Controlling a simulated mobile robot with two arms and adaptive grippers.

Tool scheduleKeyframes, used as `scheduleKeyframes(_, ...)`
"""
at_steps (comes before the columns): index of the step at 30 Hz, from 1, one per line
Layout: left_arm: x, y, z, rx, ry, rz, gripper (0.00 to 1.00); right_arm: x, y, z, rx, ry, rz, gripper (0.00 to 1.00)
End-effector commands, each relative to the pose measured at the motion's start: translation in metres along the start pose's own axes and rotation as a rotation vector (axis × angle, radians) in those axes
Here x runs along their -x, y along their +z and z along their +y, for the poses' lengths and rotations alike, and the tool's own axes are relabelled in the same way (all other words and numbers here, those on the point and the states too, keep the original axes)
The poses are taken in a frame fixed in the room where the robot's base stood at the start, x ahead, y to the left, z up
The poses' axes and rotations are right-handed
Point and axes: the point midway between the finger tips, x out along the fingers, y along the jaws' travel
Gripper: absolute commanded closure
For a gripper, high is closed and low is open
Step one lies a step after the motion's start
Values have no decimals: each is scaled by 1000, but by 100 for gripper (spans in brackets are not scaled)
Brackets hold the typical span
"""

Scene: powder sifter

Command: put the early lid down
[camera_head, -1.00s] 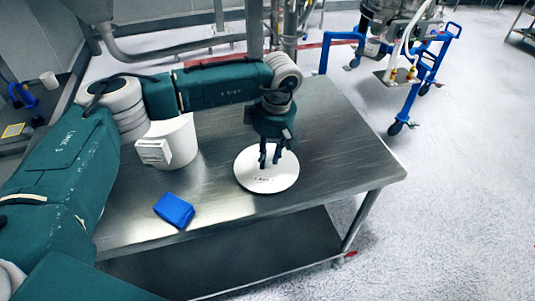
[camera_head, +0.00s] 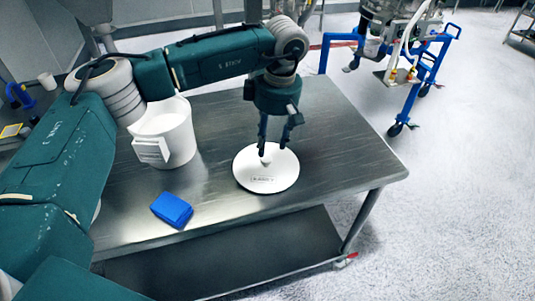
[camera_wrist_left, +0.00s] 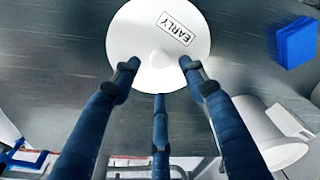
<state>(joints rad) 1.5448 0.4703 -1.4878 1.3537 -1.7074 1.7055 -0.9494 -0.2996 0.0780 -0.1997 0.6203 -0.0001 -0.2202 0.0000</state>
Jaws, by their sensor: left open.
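The early lid (camera_head: 266,178) is a round white disc with a central knob and a small label. It lies flat on the steel table (camera_head: 335,140). In the left wrist view the lid (camera_wrist_left: 140,35) shows its label reading EARLY. My left gripper (camera_head: 274,150) points down just above the lid, its fingers open around and above the knob, apart from it. In the left wrist view the spread fingers (camera_wrist_left: 157,85) hold nothing. My right gripper is not in view.
A white bucket with a label (camera_head: 178,140) stands on the table left of the lid. A blue block (camera_head: 172,210) lies near the front edge. The table's right side is clear. A blue wheeled frame (camera_head: 415,95) stands on the floor beyond.

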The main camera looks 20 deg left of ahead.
Motion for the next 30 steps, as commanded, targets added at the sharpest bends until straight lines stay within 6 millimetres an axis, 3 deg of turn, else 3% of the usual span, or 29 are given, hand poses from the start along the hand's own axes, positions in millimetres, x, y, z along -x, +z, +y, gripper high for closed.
scheduleKeyframes(6, 40, 1, 1, 0, 3, 0, 56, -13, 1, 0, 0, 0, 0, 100)
scheduleKeyframes(10, 54, 0, 0, 1, 1, 0, 56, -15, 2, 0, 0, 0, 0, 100)
scheduleKeyframes(30, 59, 0, 0, 0, -1, 0, 56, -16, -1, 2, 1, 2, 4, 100)
